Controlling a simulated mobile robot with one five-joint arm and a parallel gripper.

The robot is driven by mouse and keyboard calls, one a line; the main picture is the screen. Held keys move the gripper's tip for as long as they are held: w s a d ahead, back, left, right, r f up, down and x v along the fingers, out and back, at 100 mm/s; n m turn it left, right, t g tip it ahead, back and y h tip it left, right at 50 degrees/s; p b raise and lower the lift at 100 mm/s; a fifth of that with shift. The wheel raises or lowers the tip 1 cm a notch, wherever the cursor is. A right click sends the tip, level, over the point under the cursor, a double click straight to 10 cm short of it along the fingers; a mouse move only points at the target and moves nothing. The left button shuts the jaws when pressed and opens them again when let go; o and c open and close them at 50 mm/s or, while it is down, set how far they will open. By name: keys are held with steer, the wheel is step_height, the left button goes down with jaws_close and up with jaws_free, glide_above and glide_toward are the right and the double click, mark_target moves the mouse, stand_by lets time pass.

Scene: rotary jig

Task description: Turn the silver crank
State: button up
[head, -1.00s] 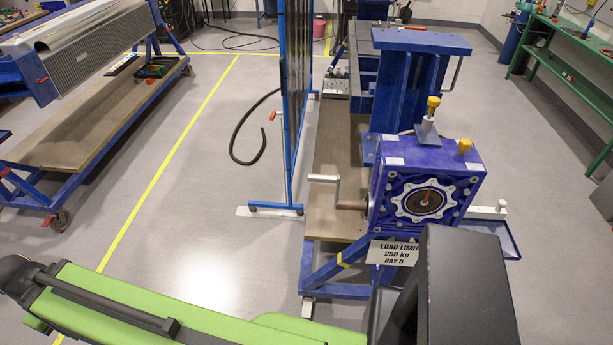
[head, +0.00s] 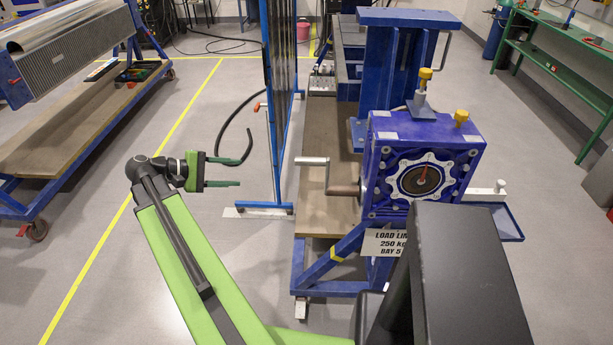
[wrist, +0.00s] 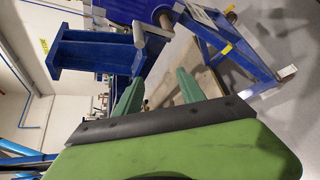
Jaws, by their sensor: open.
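The silver crank (head: 312,161) sticks out from the left side of the blue gearbox (head: 423,165). Its arm stands up from a brownish shaft, and its grip points left. My gripper (head: 232,172) is open and empty, to the left of the crank and apart from it, with its green fingers pointing right. In the wrist view the crank (wrist: 155,45) shows beyond the two green fingertips (wrist: 160,77), with nothing between them.
The blue stand (head: 330,262) carries the gearbox and a load-limit sign (head: 385,243). A blue-framed screen (head: 276,110) stands behind, between gripper and crank in the picture.

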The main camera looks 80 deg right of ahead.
steer(key=s+d+r+m+g, duration=0.1)
steer(key=s+d+r+g, duration=0.15)
steer(key=s, duration=0.35)
steer(key=b, duration=0.4)
glide_toward(309, 161)
steer(key=shift+y, duration=0.4)
steer(key=x, duration=0.3)
steer(key=d+x, duration=0.1)
steer(key=x, duration=0.6)
steer(key=shift+w+d+f, duration=0.15)
steer(key=shift+d+f, duration=0.15)
steer(key=shift+f, duration=0.1)
jaws_close()
